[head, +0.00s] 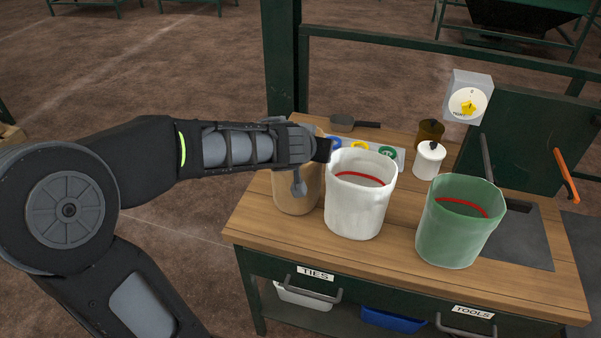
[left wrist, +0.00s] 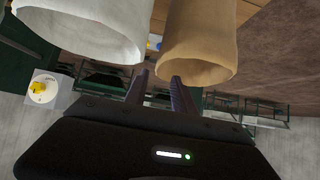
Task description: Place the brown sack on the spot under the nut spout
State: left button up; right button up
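The brown sack (head: 290,192) stands upright on the wooden bench, at the left of a row of sacks; its top is partly hidden by my left arm. My left gripper (head: 322,151) is at the sack's upper rim, close to the white sack (head: 357,208). In the left wrist view the brown sack (left wrist: 198,45) hangs in the picture upside down, and the two fingers (left wrist: 159,80) are apart, near its rim's left edge. Whether they touch it I cannot tell. My right gripper is not in view. I cannot pick out a nut spout or the spot under it.
A green sack (head: 458,228) stands right of the white sack on the bench (head: 400,262). Behind are a scoop (head: 345,122), a brown jar (head: 429,133), a white jar (head: 428,160) and a yellow-knobbed dial (head: 467,104). Green posts and rails frame the back.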

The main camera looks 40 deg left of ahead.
pick_arm(q)
jog(key=shift+s+d, duration=0.1)
jog(key=shift+s, duration=0.05)
jog(key=shift+x, duration=1.3)
jog(key=shift+x, duration=2.65)
jog(key=shift+s+b, duration=0.1)
jog(key=shift+b, duration=0.2)
grip_shut()
